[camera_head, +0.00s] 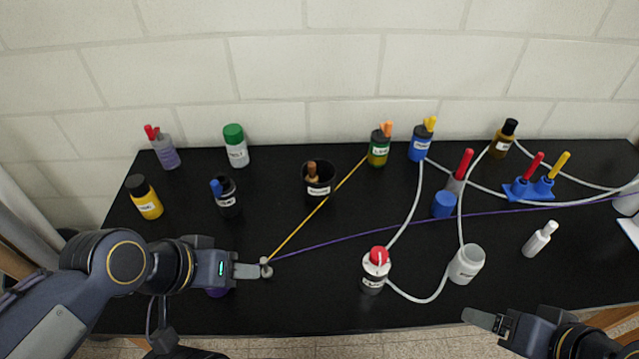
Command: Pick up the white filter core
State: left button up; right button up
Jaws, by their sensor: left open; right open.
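No label I can read marks the white filter core, so I cannot tell which white item it is. A small white bottle-shaped piece with a narrow tip (537,240) stands tilted in view at the right of the black table. A white cylinder with a round end (467,265) is left of it, by the white tubing. My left gripper (255,269) is open, its fingertips beside a small grey knob (266,267) where a yellow and a purple cord meet. My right gripper (482,318) is open and empty at the front edge, below the white cylinder.
A red-topped white bottle (374,271) stands left of the white cylinder. White tubing (408,217) loops across the right half. Several bottles and a black cup (319,182) stand along the back. A blue holder (529,190) is at back right.

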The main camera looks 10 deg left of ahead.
aim_at(541, 238)
jog(key=l+u, duration=0.25)
jog(key=u, duration=0.15)
jog(key=l+u, duration=0.2)
jog(key=u, duration=0.15)
jog(key=k+l+u, duration=0.1)
jog(key=l+u, duration=0.15)
jog(key=u, duration=0.15)
jog(key=k+l+u, duration=0.1)
jog(key=l, duration=0.35)
jog(key=k+l+u, duration=0.1)
jog(key=k+l, duration=0.2)
jog(key=k+l+u, duration=0.15)
jog(key=l, duration=0.4)
jog(key=k+l+u, duration=0.1)
jog(key=k+l, duration=0.2)
jog(key=i+l, duration=0.3)
